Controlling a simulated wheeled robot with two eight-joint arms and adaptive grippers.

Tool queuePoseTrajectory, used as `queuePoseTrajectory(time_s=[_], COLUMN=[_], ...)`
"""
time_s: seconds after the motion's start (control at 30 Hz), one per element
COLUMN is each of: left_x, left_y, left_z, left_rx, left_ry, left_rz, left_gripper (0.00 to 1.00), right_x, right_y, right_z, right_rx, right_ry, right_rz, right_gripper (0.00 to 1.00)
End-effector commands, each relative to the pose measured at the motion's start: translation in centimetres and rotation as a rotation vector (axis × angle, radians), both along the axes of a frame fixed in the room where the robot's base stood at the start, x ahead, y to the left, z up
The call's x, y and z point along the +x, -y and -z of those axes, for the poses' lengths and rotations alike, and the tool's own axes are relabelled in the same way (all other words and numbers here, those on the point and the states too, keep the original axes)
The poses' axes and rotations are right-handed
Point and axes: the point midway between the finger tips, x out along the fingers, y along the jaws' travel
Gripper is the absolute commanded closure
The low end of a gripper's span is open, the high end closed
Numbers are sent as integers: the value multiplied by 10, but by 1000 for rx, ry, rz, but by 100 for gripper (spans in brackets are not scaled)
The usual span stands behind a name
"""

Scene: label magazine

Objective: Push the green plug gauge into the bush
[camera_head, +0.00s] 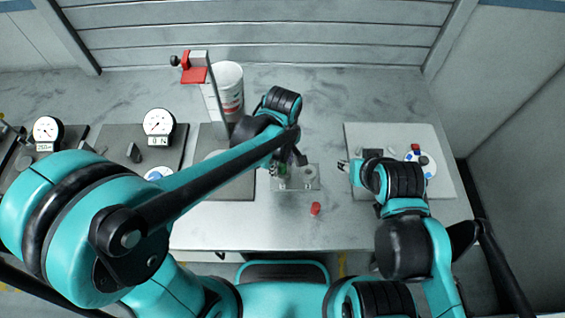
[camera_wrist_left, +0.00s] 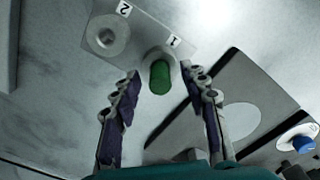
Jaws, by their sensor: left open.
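The green plug gauge (camera_wrist_left: 160,77) stands at the bush marked 1 on a grey plate (camera_wrist_left: 142,32); how deep it sits I cannot tell. A second bush (camera_wrist_left: 108,35), marked 2, is open and empty. My left gripper (camera_wrist_left: 162,73) is open, one finger on each side of the green plug and apart from it. In the head view my left gripper (camera_head: 287,161) hangs over the left part of the plate and mostly hides the plug. My right gripper (camera_head: 345,167) is by the pale board at right; its jaws are too small to read.
A red plug (camera_head: 315,208) stands on the table in front of the plate. Two dial gauges (camera_head: 158,122) (camera_head: 46,129) are at left. A white container (camera_head: 228,88) and a red-clamped stand (camera_head: 194,72) are behind. The pale board (camera_head: 436,150) holds small parts.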

Motion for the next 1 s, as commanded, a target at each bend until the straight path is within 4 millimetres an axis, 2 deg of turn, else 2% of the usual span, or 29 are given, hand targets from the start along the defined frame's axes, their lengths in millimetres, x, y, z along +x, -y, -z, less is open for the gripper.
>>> queuePoseTrajectory(time_s=[0.13,0.23,0.5,0.7,0.83,1.0], left_x=[0,0,0,0,0,0], left_y=[0,0,0,0,0,0], left_z=[-5,-18,-76,-108,-118,-120], left_rx=[0,0,0,0,0,0], left_ry=[0,0,0,0,0,0], left_rz=[0,0,0,0,0,0], left_gripper=[56,56,56,56,56,56], right_x=[0,0,0,0,0,0], right_y=[0,0,0,0,0,0], right_z=[0,0,0,0,0,0], right_rx=[0,0,0,0,0,0], right_ry=[0,0,0,0,0,0], right_rz=[0,0,0,0,0,0], right_gripper=[57,57,57,57,57,57])
